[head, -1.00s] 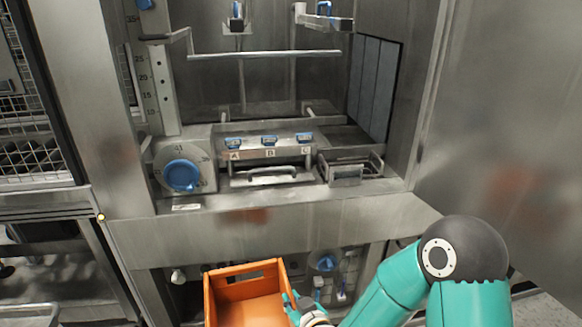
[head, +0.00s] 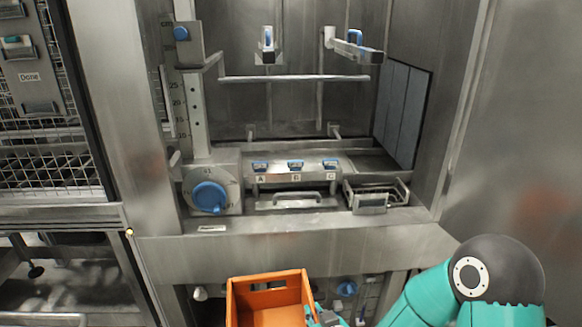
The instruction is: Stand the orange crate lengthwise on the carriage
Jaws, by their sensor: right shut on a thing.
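The orange crate (head: 268,287) is at the bottom middle of the head view, open side up, with a handle slot in its far wall. Its lower part is cut off by the picture edge. My right gripper (head: 322,316) is shut on the crate's right wall; its fingertips are mostly hidden. The crate is in front of the washer, below its ledge. My left gripper is not in view. I cannot tell which part is the carriage; a rail (head: 293,78) crosses the washer's open chamber.
A steel ledge (head: 300,221) runs between crate and chamber. A steel wall (head: 530,120) stands right. Mesh cages (head: 50,170) stand left.

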